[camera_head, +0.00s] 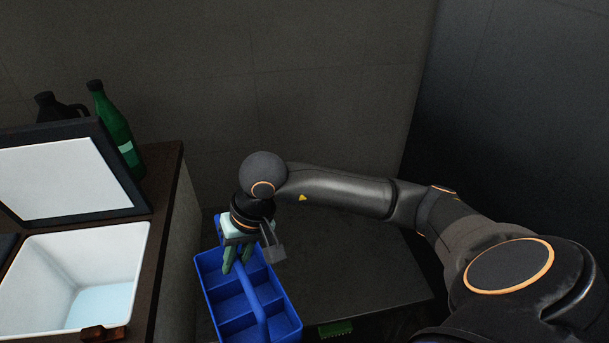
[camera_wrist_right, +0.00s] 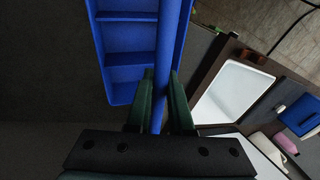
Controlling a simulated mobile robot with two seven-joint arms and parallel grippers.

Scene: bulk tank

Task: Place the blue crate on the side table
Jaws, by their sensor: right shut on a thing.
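The blue crate (camera_head: 235,309) has several compartments and a central bar handle (camera_head: 257,310). In the head view it hangs at the lower middle, between the counter and the dark side table (camera_head: 350,265). My right gripper (camera_head: 238,262) is shut on the handle near the crate's far end. The right wrist view shows the two green fingers (camera_wrist_right: 160,112) on either side of the handle, and the crate's compartments (camera_wrist_right: 128,45) beyond. The crate overlaps the table's left part in the head view; I cannot tell whether it touches. My left gripper is not in view.
The counter (camera_head: 165,215) at left holds an open white tank (camera_head: 125,265) with a raised lid (camera_head: 65,175), a green bottle (camera_head: 115,130) and a dark jug (camera_head: 58,108). A green object (camera_head: 336,329) lies below the table's front edge. The tabletop's right part is clear.

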